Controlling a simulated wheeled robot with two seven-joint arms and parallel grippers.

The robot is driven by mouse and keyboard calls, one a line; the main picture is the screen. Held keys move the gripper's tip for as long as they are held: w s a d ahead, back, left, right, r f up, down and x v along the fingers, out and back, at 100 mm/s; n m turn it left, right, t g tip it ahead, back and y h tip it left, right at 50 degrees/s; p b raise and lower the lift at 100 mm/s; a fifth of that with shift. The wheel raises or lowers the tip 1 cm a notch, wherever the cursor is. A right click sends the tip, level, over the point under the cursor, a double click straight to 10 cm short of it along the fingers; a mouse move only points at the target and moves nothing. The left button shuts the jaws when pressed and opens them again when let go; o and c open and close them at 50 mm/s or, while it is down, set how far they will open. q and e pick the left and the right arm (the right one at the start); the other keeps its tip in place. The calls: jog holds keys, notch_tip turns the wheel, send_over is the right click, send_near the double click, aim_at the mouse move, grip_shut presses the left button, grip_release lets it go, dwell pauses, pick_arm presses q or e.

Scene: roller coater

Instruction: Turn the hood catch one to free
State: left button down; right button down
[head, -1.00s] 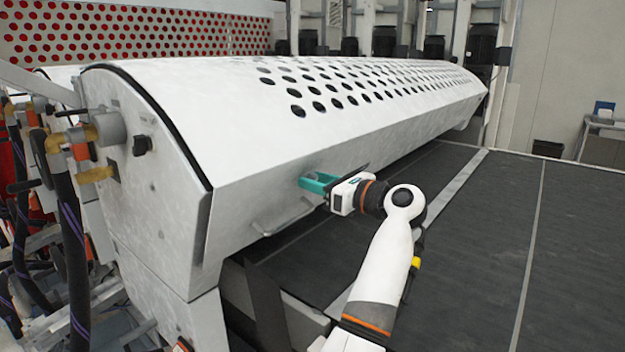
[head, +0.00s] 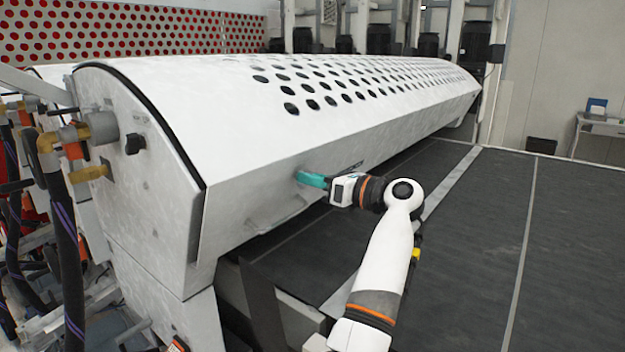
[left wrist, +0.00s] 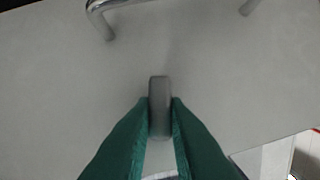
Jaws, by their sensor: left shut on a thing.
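The white hood (head: 235,215) of the roller coater has a small grey catch (left wrist: 159,92) on its front face. In the left wrist view the catch is a short, rounded bar that stands upright in the picture. My left gripper (head: 312,180) reaches the hood's front face from the right. Its teal fingertips (left wrist: 160,118) are shut on the catch, one on each side. In the head view the fingers hide the catch. My right gripper is in neither view.
A metal bar handle (left wrist: 100,20) is fixed to the hood near the catch. It shows faintly in the head view (head: 278,220). Hoses (head: 68,230) and fittings stand at the hood's left end. A dark flat bed (head: 470,240) lies to the right, clear beyond my arm.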

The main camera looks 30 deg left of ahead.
pick_arm(q)
jog(key=shift+w+a+f+m+g+y+b, duration=0.15)
jog(key=shift+m+g+y+b, duration=0.25)
jog(key=shift+m+g, duration=1.05)
jog(key=shift+w+f+m+g+y+b, duration=0.25)
jog(key=shift+m+g+y, duration=0.2)
jog(key=shift+m+g, duration=1)
jog(key=shift+w+a+f+m+g+y+b, duration=0.1)
jog(key=shift+m+g+y+b, duration=0.3)
jog(key=shift+m+g, duration=1.05)
jog(key=shift+m+t, duration=0.55)
jog(key=shift+m, duration=0.1)
